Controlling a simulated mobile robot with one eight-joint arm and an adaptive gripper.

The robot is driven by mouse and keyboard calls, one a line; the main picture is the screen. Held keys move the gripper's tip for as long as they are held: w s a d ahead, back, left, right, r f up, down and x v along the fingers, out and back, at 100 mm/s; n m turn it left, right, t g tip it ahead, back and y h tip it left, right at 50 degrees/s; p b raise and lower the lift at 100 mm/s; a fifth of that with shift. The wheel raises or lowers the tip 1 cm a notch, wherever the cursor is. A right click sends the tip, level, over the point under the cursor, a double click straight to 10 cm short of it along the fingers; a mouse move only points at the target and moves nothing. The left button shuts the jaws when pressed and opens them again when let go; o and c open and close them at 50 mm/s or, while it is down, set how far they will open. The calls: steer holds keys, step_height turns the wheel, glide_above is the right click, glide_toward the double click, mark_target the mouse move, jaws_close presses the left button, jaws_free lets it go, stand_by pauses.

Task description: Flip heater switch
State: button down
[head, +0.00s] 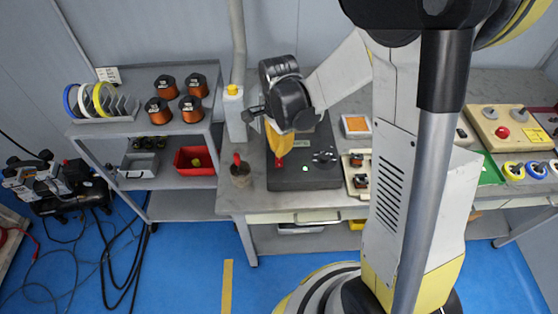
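A dark control box (300,178) sits on the workbench at the centre, with a lit green light (305,168) and black knobs (323,156) on its top. A pale panel (361,191) with small dark switches (359,170) stands just right of it. No readable label shows which control is the heater switch. My gripper (253,114) is above the left rear part of the dark box, apart from the switches on the pale panel. My wrist and arm hide part of the box. The fingers are too small and dark to show their opening.
A shelf rack (135,127) holds copper coils and coloured rings. A panel with a red button (510,130) is at right.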

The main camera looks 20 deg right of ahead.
steer(key=shift+f+b, duration=1.3)
steer(key=shift+f, duration=0.25)
stand_by(0.4)
steer(key=shift+r, duration=0.1)
steer(key=shift+r+p, duration=2.55)
steer(key=shift+r, duration=0.9)
